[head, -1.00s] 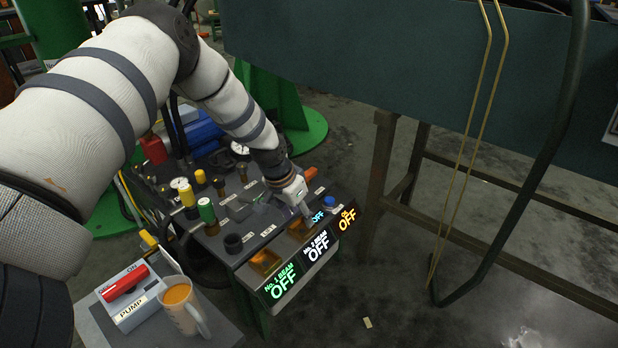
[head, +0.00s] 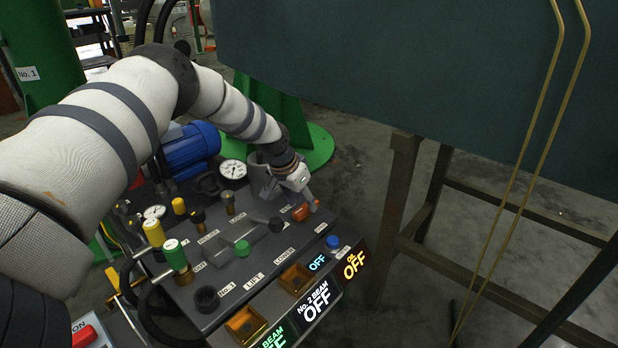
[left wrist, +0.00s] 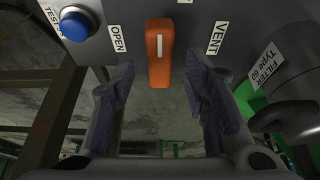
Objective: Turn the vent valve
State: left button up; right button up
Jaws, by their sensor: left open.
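The vent valve's orange handle (head: 300,212) is on the dark control panel, near its far right corner. In the left wrist view the orange handle (left wrist: 159,55) points straight toward my gripper, between the OPEN label (left wrist: 117,39) and the VENT label (left wrist: 217,38). My left gripper (head: 303,202) is right at the handle. Its fingers are spread, one on each side, with the handle's end between the fingertips (left wrist: 162,78) and a gap to both. The handle's base is only partly visible. My right gripper is not in view.
A blue button (head: 333,242) is close to the handle. Amber-covered switches (head: 296,278) and lit OFF signs (head: 318,304) line the panel's front. A pressure gauge (head: 232,170) and blue motor (head: 188,148) are behind.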

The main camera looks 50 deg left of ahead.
pick_arm(q)
jog(key=b+x, duration=0.1)
jog(key=x, duration=0.1)
jog(key=shift+w+f, duration=0.15)
jog(key=shift+f, duration=0.2)
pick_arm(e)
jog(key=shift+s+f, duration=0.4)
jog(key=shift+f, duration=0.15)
pick_arm(q)
jog(key=shift+r, duration=0.1)
grip_shut()
